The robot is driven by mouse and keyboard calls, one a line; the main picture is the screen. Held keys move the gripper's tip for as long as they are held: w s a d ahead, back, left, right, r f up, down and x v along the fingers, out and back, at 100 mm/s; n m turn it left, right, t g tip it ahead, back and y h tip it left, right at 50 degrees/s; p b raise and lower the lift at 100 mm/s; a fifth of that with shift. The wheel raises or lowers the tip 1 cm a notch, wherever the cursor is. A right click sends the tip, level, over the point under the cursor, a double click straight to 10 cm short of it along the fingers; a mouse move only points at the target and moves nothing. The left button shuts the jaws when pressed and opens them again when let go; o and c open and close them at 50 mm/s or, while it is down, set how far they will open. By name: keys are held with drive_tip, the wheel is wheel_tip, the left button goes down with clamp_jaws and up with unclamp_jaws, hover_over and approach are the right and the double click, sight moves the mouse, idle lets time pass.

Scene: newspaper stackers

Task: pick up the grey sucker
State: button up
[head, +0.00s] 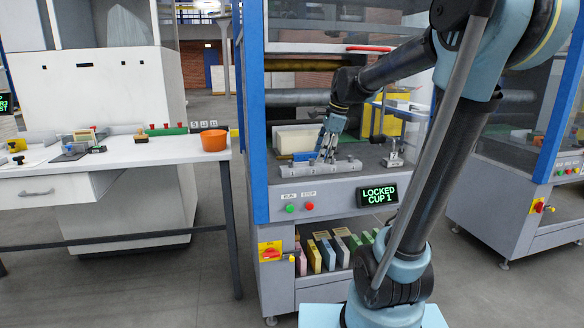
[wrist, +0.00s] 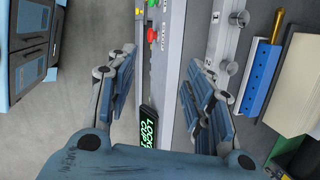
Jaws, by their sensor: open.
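Small round grey pieces, which may be suckers, sit on a pale metal bar in the wrist view; one grey piece (wrist: 239,18) is at the top and another (wrist: 228,67) is lower. I cannot tell which is the grey sucker. The bar (wrist: 222,38) is marked 1 and also lies on the machine's deck in the head view (head: 345,166). My gripper (head: 326,150) is above that bar in the head view. In the wrist view my gripper (wrist: 160,68) is open and empty, its fingers apart over the machine's front edge, left of the grey pieces.
A blue block (wrist: 260,78) and a pale box (wrist: 296,88) lie right of the bar. A display (head: 377,194) reads LOCKED CUP 1. Blue frame posts (head: 254,110) flank the deck opening.

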sight(291, 161)
drive_tip(key=w+a+r+m+y, duration=0.1)
drive_tip(key=w+a+r+m, duration=0.2)
drive_tip(key=w+a+m, duration=0.7)
drive_tip(key=w+f+n, duration=0.1)
drive_tip(key=f, duration=0.2)
drive_tip(key=w+a+f+n, duration=0.1)
drive_tip(key=w+f, duration=0.1)
drive_tip(key=f, duration=0.2)
drive_tip(key=w+f, duration=0.1)
drive_tip(key=f, duration=0.3)
drive_tip(key=shift+w+a+f+n, duration=0.1)
drive_tip(key=shift+w+a+n, duration=0.05)
drive_tip(key=shift+a+n, duration=0.2)
drive_tip(key=shift+c, duration=0.4)
drive_tip(key=c, duration=0.8)
